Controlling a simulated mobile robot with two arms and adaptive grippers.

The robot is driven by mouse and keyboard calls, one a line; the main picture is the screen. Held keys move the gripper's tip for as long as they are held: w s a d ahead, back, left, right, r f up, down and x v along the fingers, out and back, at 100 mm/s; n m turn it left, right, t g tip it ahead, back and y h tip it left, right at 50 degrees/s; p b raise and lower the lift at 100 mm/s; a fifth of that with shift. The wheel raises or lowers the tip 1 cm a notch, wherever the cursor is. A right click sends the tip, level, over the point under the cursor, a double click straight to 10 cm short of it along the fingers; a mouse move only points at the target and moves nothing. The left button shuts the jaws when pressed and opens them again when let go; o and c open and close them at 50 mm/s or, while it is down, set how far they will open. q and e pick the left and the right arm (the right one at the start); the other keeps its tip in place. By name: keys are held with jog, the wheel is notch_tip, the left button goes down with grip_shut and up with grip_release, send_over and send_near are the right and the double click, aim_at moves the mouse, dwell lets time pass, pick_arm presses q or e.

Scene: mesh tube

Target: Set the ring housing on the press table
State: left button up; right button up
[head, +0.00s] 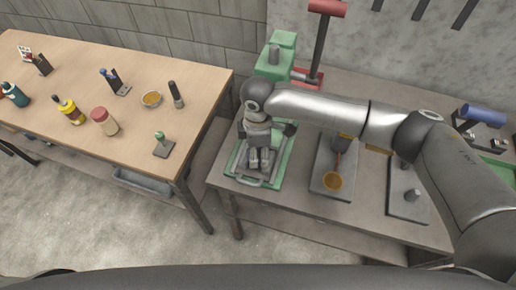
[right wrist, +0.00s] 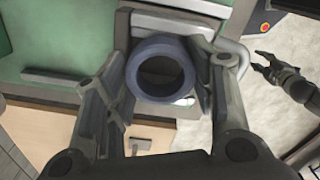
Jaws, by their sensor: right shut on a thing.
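My right gripper (head: 258,158) points down over the front of the green press (head: 277,172) on the grey bench. In the right wrist view its fingers (right wrist: 165,88) are shut on the ring housing, a blue-grey ring (right wrist: 133,76) with an open centre. The press's green surface and a pale handle-like bar (right wrist: 240,54) lie below it. I cannot tell whether the ring touches the press table. In the head view the gripper hides the ring. My left gripper (right wrist: 264,64) shows at the right of the wrist view, fingers apart and empty, over the floor.
On the bench (head: 225,172), right of the press, is a grey plate (head: 322,172) with an orange-brown dish (head: 332,181). Further right are a plate with a post (head: 409,208) and a blue cylinder (head: 484,115). A wooden table (head: 60,105) with bottles and a bowl (head: 151,99) stands left.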

jog(key=shift+s, duration=0.1)
jog(key=shift+f, duration=0.1)
dwell(0.3)
jog(key=o, duration=1.3)
notch_tip(320, 180, up, 12)
